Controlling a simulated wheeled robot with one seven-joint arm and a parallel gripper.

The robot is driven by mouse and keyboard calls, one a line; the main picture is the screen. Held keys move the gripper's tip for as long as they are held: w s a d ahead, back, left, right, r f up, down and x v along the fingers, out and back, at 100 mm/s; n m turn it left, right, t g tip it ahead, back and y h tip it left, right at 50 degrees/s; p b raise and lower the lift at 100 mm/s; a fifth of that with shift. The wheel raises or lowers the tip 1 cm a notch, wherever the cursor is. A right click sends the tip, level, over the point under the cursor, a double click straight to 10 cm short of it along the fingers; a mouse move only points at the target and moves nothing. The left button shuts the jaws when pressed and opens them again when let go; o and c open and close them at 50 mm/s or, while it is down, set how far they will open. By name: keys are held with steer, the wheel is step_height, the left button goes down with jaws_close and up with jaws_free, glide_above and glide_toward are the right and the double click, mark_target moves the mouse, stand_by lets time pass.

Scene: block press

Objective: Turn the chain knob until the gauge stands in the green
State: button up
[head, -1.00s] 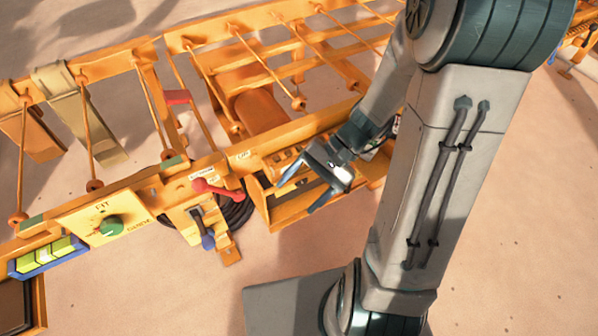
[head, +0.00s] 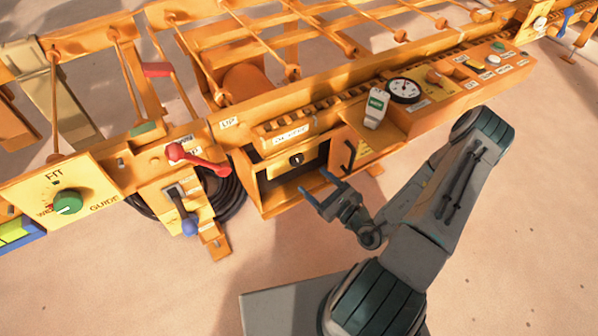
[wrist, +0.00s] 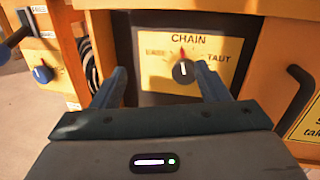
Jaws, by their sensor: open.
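The chain knob (wrist: 184,72) is a dark round knob with a white line on a yellow plate (wrist: 228,44) lettered CHAIN, with TAUT at its right. A red mark shows just above the knob. In the head view the knob (head: 296,160) sits inside an open-fronted orange box. My gripper (head: 317,183) is open and empty in front of that box, and its fingers (wrist: 160,75) point at the plate. The knob appears between them, nearer the right finger, and apart from both. The round white gauge (head: 404,90) stands on the ledge to the right; its needle and green zone are too small to read.
A black-handled door panel (head: 352,152) stands right of the box. Left of it are a red lever (head: 197,158), a blue-knobbed lever (head: 188,222), a coiled dark hose and a green knob (head: 68,202). The sandy floor in front is clear.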

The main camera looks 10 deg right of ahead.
mark_target(298, 162)
step_height(298, 162, down, 6)
steer(key=d+m+t+h+b, duration=0.1)
steer(key=d+m+h, duration=0.1)
steer(key=m+h, duration=0.2)
steer(key=b+x, duration=0.3)
steer(key=x, duration=1)
steer(key=shift+w+a+b, duration=0.2)
steer(key=shift+b, duration=0.2)
steer(key=shift+r, duration=0.1)
steer(key=c, duration=1)
